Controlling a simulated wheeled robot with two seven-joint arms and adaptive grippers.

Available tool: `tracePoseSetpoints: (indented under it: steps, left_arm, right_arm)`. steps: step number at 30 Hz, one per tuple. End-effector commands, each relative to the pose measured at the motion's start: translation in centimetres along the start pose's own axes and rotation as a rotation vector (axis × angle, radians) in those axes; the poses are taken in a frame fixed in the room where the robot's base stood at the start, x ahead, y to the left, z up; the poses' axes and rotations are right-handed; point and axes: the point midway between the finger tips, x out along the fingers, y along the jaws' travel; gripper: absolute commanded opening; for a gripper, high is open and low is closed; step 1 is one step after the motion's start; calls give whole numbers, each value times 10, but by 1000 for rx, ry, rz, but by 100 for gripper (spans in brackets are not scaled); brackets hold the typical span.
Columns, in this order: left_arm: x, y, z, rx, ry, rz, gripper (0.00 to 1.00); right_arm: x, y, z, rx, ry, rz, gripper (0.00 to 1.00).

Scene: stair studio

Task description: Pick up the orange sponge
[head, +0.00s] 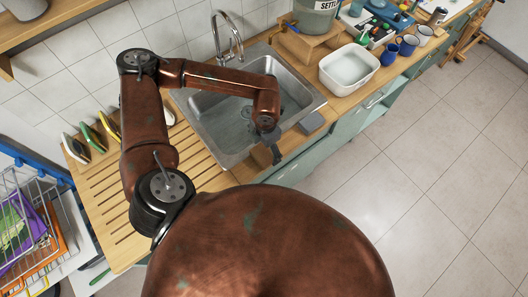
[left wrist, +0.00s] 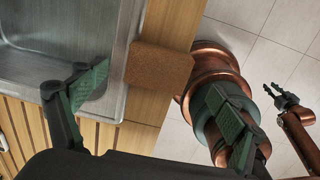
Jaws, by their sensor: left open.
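The orange sponge, brownish orange and block-shaped, lies on the wooden counter beside the sink's front rim. It shows in the head view (head: 261,157) and in the left wrist view (left wrist: 159,68). My left gripper (head: 273,146) is over the counter edge close to the sponge, partly hiding it in the head view. In the left wrist view its green-padded fingers (left wrist: 160,88) are spread wide, with the sponge between and beyond them; I see no contact. My right gripper (left wrist: 281,96) shows small at the right of the left wrist view, over the floor; its jaw state is unclear.
The steel sink (head: 222,120) is behind the sponge. A grey block (head: 311,123) lies on the counter to the right. A white basin (head: 349,68) and several mugs stand further right. A slatted drainboard (head: 110,190) is at left. The tiled floor (head: 420,170) is open.

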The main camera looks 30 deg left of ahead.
Motion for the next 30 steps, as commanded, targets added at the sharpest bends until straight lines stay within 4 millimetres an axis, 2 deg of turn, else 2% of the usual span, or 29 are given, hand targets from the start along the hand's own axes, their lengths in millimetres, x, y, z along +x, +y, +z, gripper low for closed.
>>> tracePoseSetpoints:
  steps: [12,20,30]
  left_arm:
    - [50,2,-6,0,1,0,89]
    - [54,2,-6,1,-1,1,89]
    - [54,2,-6,1,-1,1,66]
  right_arm:
    - [-10,3,-13,-3,18,3,25]
    - [-10,4,-14,-4,19,4,25]
    - [-10,4,-13,-4,17,4,25]
